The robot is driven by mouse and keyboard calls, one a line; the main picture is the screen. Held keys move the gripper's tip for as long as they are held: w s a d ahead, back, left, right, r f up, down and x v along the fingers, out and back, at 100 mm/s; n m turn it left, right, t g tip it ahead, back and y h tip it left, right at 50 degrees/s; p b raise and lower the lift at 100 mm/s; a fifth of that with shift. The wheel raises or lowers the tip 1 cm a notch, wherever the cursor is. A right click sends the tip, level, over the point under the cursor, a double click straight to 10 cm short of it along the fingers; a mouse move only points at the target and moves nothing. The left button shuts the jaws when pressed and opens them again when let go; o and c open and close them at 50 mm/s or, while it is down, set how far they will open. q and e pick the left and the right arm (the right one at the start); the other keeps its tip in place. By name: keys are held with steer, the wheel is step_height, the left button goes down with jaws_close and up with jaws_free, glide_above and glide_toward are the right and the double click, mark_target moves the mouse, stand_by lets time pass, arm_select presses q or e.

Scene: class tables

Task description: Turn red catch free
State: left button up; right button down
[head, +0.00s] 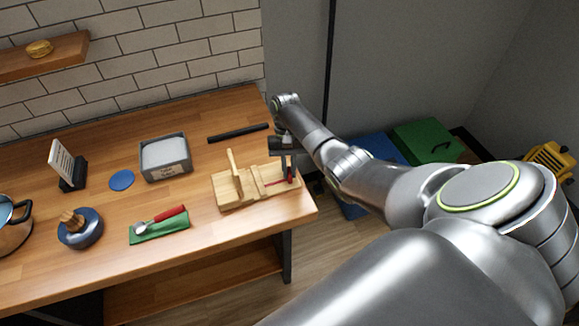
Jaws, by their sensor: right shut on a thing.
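A light wooden fixture (236,190) with an upright wooden piece and a crossbar sits near the right end of the wooden table (205,235). A small red catch (290,175) shows at the fixture's right side. My right gripper (285,163) comes down over that side from above and is shut on the red catch. The gripper hides part of the catch, so its exact angle is hard to tell. My left gripper is not in view.
A black bar (238,133) lies behind the fixture. The table's right edge is close to the fixture.

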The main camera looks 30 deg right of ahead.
steer(key=shift+n+h, duration=0.3)
steer(key=shift+n, duration=0.6)
steer(key=c, duration=1.5)
jaws_free()
steer(key=shift+o, duration=0.2)
